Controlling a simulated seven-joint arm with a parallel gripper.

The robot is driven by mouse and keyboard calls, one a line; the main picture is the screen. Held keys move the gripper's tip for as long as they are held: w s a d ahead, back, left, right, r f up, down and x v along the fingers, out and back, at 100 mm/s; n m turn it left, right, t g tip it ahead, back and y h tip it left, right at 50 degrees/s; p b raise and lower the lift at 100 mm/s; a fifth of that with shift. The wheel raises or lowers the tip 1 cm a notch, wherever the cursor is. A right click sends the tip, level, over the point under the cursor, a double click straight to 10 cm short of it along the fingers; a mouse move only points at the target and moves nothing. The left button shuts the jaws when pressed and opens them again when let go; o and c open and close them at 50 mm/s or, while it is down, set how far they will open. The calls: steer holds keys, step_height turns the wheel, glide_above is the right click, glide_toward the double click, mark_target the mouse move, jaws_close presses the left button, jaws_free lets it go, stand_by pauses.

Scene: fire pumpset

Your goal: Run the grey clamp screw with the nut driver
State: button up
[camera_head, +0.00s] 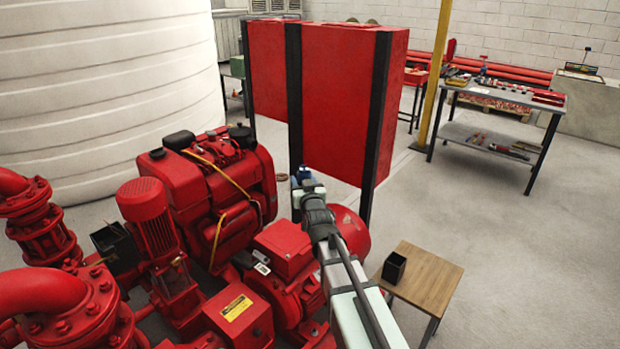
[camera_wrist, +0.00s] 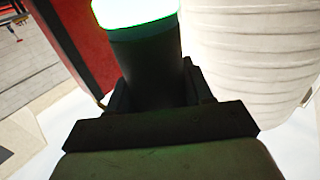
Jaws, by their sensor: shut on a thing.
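My gripper (camera_wrist: 158,90) is shut on a thick dark cylinder with a green rim and a very bright end, which I take to be the nut driver (camera_wrist: 148,62). In the head view my gripper (camera_head: 305,187) is small and partly hidden by my own wrist, in front of the red panels and above the red pump set. A small blue part shows at its tip. The nut driver's working end is out of the wrist view. I cannot make out the grey clamp screw in either view.
The red engine (camera_head: 205,185) and red pump (camera_head: 290,262) lie left of my arm. Tall red panels (camera_head: 338,95) with black posts stand beyond my gripper. Floor to the right is clear, up to a tool bench (camera_head: 500,93).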

steer(key=w+a+f+n+g+y, duration=0.1)
steer(key=w+a+f+n+y, duration=0.25)
steer(key=w+a+f, duration=0.7)
steer(key=s+a+r+n+g+y, duration=0.1)
steer(key=a+n+g+y, duration=0.3)
steer(key=a+y, duration=0.3)
steer(key=shift+s+a+r, duration=0.15)
steer(key=shift+s+a, duration=0.2)
steer(key=shift+a, duration=1)
step_height(320, 180, down, 8)
steer(key=shift+f, duration=0.9)
stand_by(3.5)
